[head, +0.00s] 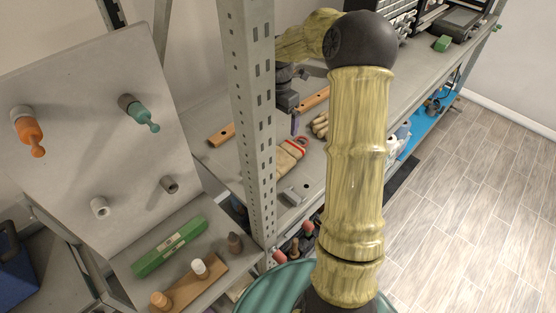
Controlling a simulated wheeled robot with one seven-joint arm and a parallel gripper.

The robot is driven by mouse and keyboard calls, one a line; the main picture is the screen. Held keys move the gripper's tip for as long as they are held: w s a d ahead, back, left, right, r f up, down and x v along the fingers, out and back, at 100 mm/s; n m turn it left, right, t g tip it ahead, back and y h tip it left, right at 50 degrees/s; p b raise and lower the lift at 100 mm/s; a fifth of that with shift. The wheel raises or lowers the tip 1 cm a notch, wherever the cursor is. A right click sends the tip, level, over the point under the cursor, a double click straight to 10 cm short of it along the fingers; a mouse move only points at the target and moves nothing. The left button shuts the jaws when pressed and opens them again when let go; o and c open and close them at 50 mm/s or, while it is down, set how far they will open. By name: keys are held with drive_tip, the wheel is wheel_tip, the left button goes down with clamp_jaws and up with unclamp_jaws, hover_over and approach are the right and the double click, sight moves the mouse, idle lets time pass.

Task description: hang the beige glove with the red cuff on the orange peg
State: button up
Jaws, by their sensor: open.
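The beige glove (287,161) with the red cuff lies on the rack's shelf, just right of the front post, in the head view. Its red cuff (299,142) points up and right in the picture. The orange peg (28,132) sticks out from the upper left of the grey panel and is bare. My gripper (293,122) is open above the shelf, over the area behind the glove and apart from it.
A teal peg (142,114) and two pale stub pegs share the grey panel (75,90). The perforated post (252,120) stands between panel and glove. A green level (169,247) and wooden block (190,287) lie below the panel. Orange-brown wooden pieces (221,135) lie near the glove.

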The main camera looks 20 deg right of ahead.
drive_tip(key=p, duration=0.4)
hover_over(278, 159)
drive_tip(key=f, duration=1.1)
drive_tip(key=shift+w, duration=0.3)
drive_tip(key=shift+s+f, duration=0.1)
drive_tip(key=shift+f, duration=0.3)
drive_tip(key=shift+d, duration=0.15)
drive_tip(key=shift+f, duration=0.15)
drive_tip(key=shift+s+f+p, duration=0.25)
drive_tip(key=shift+f+p, duration=0.4)
drive_tip(key=shift+p, duration=0.25)
drive_tip(key=shift+w+f+p, duration=0.1)
drive_tip(key=shift+f+p, duration=0.6)
drive_tip(key=shift+f, duration=1.1)
